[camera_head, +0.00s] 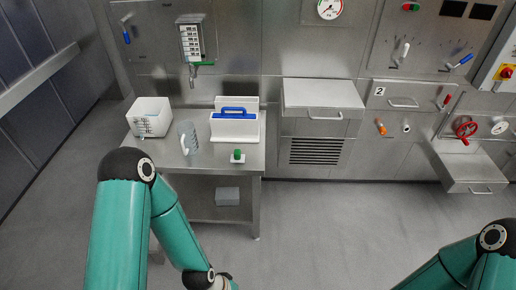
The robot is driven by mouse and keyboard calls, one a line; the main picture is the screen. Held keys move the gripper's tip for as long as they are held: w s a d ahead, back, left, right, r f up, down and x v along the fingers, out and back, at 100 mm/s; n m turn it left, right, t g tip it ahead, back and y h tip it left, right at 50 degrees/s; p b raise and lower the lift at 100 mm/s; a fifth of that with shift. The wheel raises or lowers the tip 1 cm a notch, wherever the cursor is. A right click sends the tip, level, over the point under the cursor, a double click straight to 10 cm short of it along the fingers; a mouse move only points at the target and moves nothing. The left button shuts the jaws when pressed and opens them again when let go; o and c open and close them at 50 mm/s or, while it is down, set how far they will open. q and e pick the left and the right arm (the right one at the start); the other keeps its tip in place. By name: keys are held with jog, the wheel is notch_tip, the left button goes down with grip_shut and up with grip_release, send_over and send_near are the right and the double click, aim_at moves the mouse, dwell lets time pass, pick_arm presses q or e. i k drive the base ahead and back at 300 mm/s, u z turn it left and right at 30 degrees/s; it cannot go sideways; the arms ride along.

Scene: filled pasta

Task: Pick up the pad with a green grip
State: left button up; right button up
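A small white pad with a green grip (237,155) lies on the steel table near its front right edge, just in front of a white container with a blue handle. My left arm comes in at the lower left and bends downward. Its gripper is cut off by the bottom edge of the picture, so the fingers do not show. My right arm shows only as a teal link at the lower right corner, and its gripper is out of view. Neither arm touches the pad.
The steel table (248,166) also holds a white bin (150,117), a clear jug (187,140) and the blue-handled white container (234,127). A grey box (228,196) sits on the lower shelf. A tap (195,72) hangs above.

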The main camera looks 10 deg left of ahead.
aim_at(237, 157)
jog(key=z, duration=0.25)
jog(key=i, duration=1.4)
jog(key=u, duration=0.45)
